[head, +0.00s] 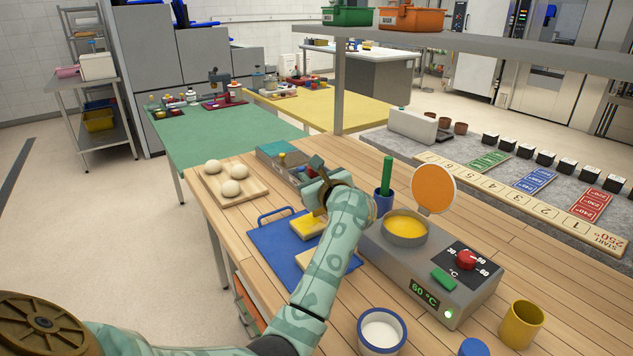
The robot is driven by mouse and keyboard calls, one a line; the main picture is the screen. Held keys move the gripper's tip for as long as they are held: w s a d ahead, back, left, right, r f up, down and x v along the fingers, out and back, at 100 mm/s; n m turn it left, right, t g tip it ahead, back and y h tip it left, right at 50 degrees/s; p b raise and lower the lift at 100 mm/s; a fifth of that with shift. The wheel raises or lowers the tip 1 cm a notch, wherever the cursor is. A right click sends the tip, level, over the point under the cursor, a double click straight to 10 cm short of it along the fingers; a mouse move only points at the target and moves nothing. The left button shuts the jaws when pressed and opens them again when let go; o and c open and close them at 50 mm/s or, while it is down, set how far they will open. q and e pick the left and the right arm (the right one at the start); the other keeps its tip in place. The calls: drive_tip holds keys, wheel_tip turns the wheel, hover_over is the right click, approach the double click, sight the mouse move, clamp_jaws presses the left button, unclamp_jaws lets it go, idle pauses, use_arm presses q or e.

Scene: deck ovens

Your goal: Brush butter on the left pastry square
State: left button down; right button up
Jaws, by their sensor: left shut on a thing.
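A blue tray (270,241) lies on the wooden table. One pastry square (299,233) is on its far part, with a yellow coat on top. A second, pale square (348,262) lies nearer, largely hidden behind my left arm. My left gripper (318,198) is above the far square, shut on what looks like the brush (318,212). The brush's tip is at or just over the yellow surface; I cannot tell whether it touches. A pot of yellow butter (406,228) sits on the grey warmer (430,267). My right gripper is out of view.
A blue cup (383,205) with a green handle stands behind the arm, by an orange disc (434,187). A board with dough balls (236,186) is at the left. A white-filled cup (381,331) and yellow cup (521,325) stand in front. A shelf (480,42) overhangs the back.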

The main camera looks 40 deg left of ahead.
use_arm(q)
drive_tip(key=shift+w+a, duration=0.2)
drive_tip(key=shift+a, duration=0.45)
wheel_tip(320, 180, up, 7)
drive_tip(key=p, duration=0.4)
drive_tip(key=a+b, duration=0.1)
drive_tip(key=a, duration=0.9)
